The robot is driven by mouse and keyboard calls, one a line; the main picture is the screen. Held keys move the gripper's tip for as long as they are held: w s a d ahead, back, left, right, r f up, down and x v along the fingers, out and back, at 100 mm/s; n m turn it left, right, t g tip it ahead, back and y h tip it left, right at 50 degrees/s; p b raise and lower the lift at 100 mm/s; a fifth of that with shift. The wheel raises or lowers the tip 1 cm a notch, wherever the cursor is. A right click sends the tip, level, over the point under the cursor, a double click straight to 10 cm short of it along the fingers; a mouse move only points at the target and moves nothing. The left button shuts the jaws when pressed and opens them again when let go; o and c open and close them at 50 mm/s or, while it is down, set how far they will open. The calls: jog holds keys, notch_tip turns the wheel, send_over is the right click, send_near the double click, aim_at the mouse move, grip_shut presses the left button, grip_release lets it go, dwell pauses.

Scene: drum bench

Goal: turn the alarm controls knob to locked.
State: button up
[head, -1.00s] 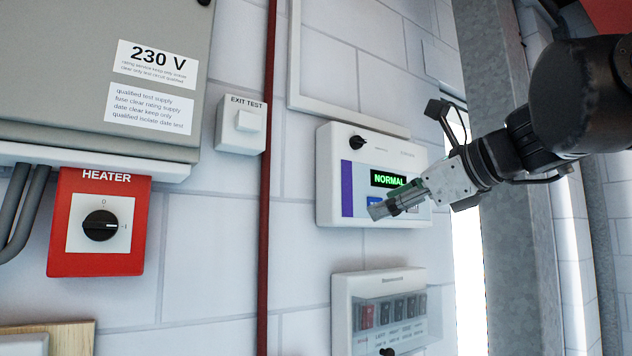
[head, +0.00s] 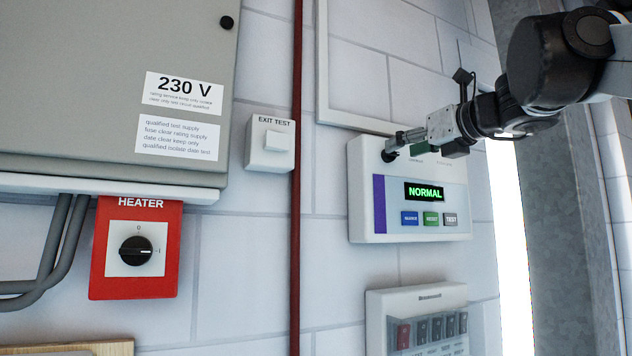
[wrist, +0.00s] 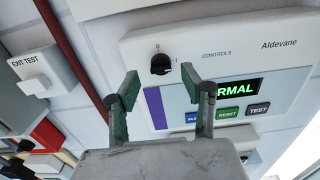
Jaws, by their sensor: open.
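The alarm panel (head: 376,230) is a white wall box with a purple stripe, a green NORMAL display (head: 425,192) and blue, green and grey buttons. Its black controls knob (wrist: 161,64) sits at the panel's upper left, with marks 0 above and 1 to the right in the wrist view. Where its pointer stands is too small to tell surely. My gripper (head: 391,147) is at the knob in the head view, partly covering it. In the wrist view my gripper (wrist: 161,82) is open, its two green-padded fingers apart on either side below the knob, with nothing between them.
A red heater switch (head: 108,270), an EXIT TEST button (head: 269,143) and a grey 230 V cabinet (head: 100,50) are to the left. A red pipe (head: 296,200) runs beside the panel. Another white box (head: 415,297) is below. A metal column (head: 545,240) stands right.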

aim_at(391, 154)
jog(key=shift+x, duration=1.95)
grip_shut()
